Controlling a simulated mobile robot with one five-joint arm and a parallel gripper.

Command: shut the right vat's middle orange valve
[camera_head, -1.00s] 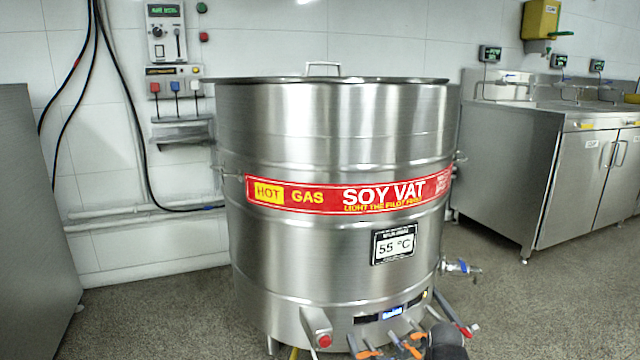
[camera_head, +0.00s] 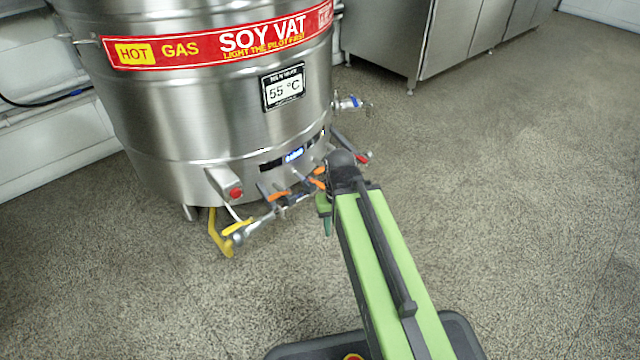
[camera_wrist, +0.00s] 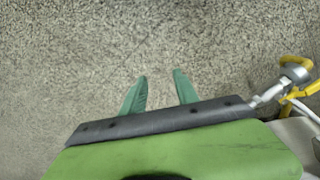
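The steel soy vat (camera_head: 200,120) stands at the upper left in the head view. Low on its front is a pipe row with orange valve handles (camera_head: 277,196); another orange handle (camera_head: 318,183) is beside my arm's end. I cannot tell for certain which is the middle one, as my arm is close in front of this row. No orange handle shows there.
A yellow-handled valve (camera_head: 232,232) sticks out at the row's left end; yellow also shows in the wrist view (camera_wrist: 300,88). A red button box (camera_head: 226,184) and a blue-handled tap (camera_head: 350,103) are on the vat. The floor (camera_head: 520,200) to the right is clear.

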